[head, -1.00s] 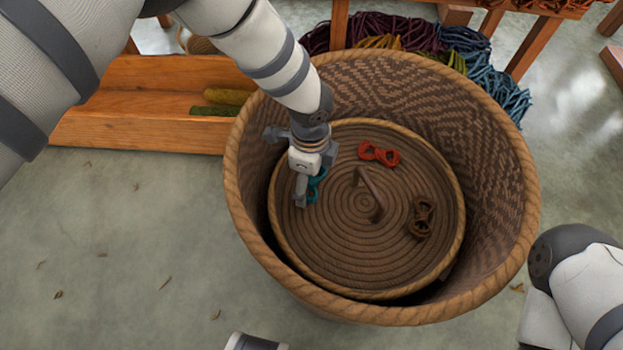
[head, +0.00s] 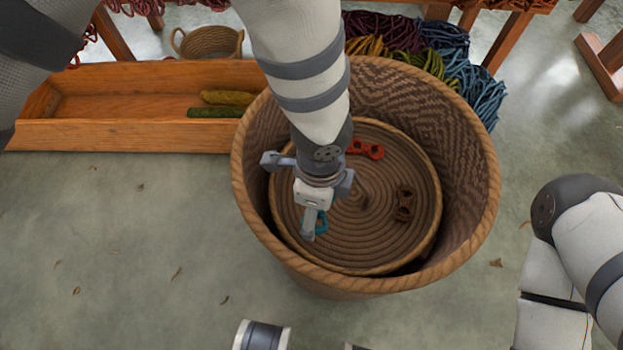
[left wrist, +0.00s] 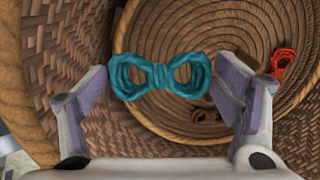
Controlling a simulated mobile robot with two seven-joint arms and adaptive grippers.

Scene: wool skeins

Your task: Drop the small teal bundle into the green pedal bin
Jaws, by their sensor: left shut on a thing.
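The small teal bundle (head: 321,222) is a bow-shaped skein tied at its middle. My left gripper (head: 313,226) is shut on it, above the left part of a large woven basket. In the left wrist view the teal bundle (left wrist: 160,77) spans between the two fingers of my left gripper (left wrist: 160,80), with the basket's coiled inside behind it. My arm and gripper hide part of the bundle in the head view. No green pedal bin shows in either view. My right gripper is out of view; only right arm links show.
The large woven basket (head: 466,150) holds a round coiled lid or tray (head: 375,235) with a red bundle (head: 365,149) and a brown bundle (head: 404,203). A wooden trough (head: 110,135) with yellow and green skeins stands behind left.

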